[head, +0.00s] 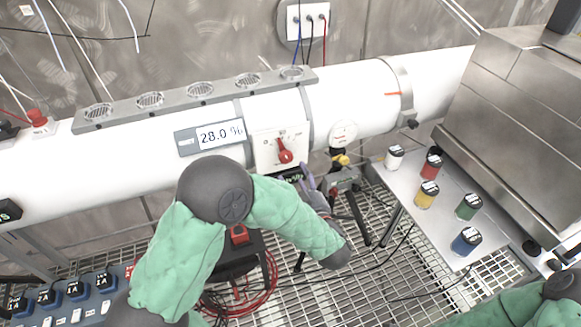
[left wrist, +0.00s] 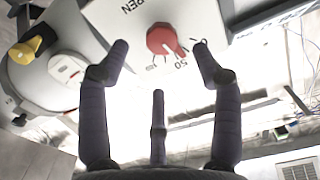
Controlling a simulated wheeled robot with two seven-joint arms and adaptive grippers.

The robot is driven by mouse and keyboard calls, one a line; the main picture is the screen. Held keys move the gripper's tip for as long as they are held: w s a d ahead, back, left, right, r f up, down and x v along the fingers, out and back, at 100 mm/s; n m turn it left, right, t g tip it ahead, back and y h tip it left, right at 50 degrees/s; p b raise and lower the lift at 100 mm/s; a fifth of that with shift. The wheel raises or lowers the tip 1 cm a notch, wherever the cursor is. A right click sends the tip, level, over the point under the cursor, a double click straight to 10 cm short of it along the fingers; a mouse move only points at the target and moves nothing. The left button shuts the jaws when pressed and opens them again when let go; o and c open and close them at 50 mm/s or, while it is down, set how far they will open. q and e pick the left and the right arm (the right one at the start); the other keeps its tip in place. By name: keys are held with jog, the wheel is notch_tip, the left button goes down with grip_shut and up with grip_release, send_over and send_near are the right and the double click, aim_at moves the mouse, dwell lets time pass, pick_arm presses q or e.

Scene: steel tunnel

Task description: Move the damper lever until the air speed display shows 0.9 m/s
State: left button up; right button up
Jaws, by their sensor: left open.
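The red damper lever (head: 284,153) sits on a white dial plate (head: 265,138) on the white duct. In the left wrist view the round red lever hub (left wrist: 162,38) appears between my fingertips, near the marks "OPEN" and "50". My left gripper (head: 308,180) is open, just below and right of the lever in the head view. Its dark fingers (left wrist: 160,50) flank the lever with visible gaps; I cannot tell any contact. A grey display (head: 210,137) left of the plate reads 28.0 %. A small green-lit display (head: 291,178) below the plate is mostly hidden by my gripper.
Several coloured jars stand on a white shelf (head: 440,240) at right. A red button (head: 38,118) is at far left. Cables lie on the grated floor.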

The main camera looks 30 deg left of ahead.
pick_arm(q)
jog(key=shift+v, duration=2.5)
jog(key=shift+f, duration=0.1)
jog(key=w+d+f+m+g+h, duration=0.1)
jog(key=d+f+m+h, duration=0.1)
jog(key=f+h, duration=0.35)
jog(key=w+d+f+m+h, duration=0.1)
jog(key=d+f+h, duration=0.1)
jog(key=f, duration=0.7)
jog(key=w+d+f+m+g+h, duration=0.1)
jog(key=d+f+m+h, duration=0.1)
jog(key=f+h, duration=0.35)
jog(key=s+d+f+m+g+h, duration=0.1)
jog(key=s+d+f+g+h, duration=0.1)
jog(key=s+f, duration=0.6)
jog(key=s+d+f+m+g+h, duration=0.1)
jog(key=s+d+f+g, duration=0.4)
jog(key=s, duration=0.6)
notch_tip(320, 180, down, 3)
jog(key=shift+f+g+h+p, duration=0.2)
jog(key=shift+g+h+p, duration=0.15)
jog(key=shift+g+h, duration=0.65)
jog(key=shift+s, duration=0.1)
